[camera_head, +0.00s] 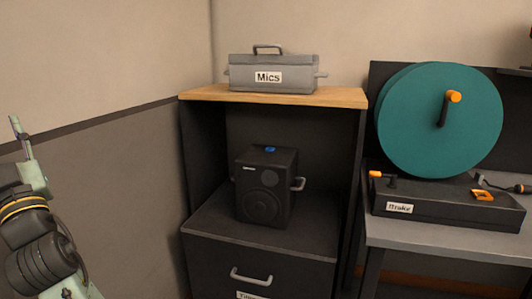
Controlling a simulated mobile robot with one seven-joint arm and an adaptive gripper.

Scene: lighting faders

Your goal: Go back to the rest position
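My arm shows at the lower left in the head camera view, beside the grey wall. The arm end points up, and a thin pale green finger part (21,137) rises above the wrist. Only part of my gripper shows, so its opening cannot be made out. It is well apart from the cabinet and touches nothing that I can see. No faders are in view.
A dark cabinet (262,243) with a wooden top carries a grey "Mics" box (272,88). A black speaker (266,190) stands on its shelf. On the right, a grey table (440,246) holds a teal reel (420,120) and a "Brake" unit (445,212).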

